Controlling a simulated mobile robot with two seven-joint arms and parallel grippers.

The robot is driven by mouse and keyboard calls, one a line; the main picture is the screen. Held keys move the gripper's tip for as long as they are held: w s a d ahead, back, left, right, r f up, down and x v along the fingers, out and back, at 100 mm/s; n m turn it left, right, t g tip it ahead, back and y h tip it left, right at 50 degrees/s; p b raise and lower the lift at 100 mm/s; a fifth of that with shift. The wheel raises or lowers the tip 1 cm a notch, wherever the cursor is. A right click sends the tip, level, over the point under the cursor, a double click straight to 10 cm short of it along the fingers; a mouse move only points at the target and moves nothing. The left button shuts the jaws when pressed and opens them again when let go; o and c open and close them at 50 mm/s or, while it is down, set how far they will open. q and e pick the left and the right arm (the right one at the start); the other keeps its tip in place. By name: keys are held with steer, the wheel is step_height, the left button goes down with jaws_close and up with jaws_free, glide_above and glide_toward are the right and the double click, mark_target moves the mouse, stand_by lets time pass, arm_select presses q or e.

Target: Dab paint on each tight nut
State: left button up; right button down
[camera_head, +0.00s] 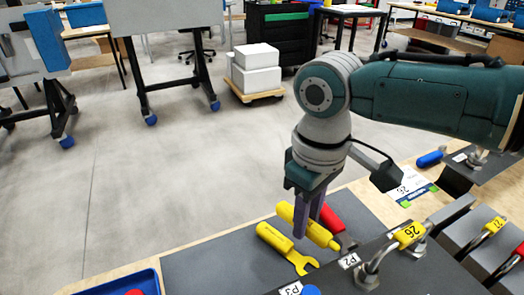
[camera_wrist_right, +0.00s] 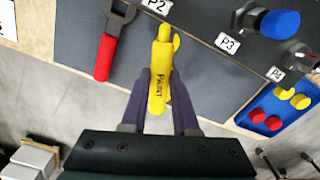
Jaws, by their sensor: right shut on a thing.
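My right gripper (camera_head: 309,214) is shut on a yellow paint marker (camera_head: 326,234) and holds it tilted over the dark mat. In the right wrist view the marker (camera_wrist_right: 158,92), lettered PAINT, lies between the two fingers (camera_wrist_right: 160,105). A metal fitting (camera_head: 368,276) with a bent tube tagged 26 stands beside the P2 label. In the wrist view a nut fitting with a blue cap (camera_wrist_right: 280,24) stands by the P3 label, and another fitting (camera_wrist_right: 301,54) by P4. I cannot see paint on any nut. My left gripper is not in view.
A yellow spanner (camera_head: 275,238) lies on the mat just below the marker. A red-handled tool (camera_wrist_right: 107,54) lies beside it. A blue tray (camera_wrist_right: 252,127) holds red and yellow caps. More tagged tubes (camera_head: 490,232) stand at the right.

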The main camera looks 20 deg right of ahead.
steer(key=shift+w+a+b, duration=0.3)
steer(key=shift+w+b, duration=0.05)
steer(key=shift+w, duration=0.25)
step_height(320, 180, up, 10)
steer(key=p, duration=1.1)
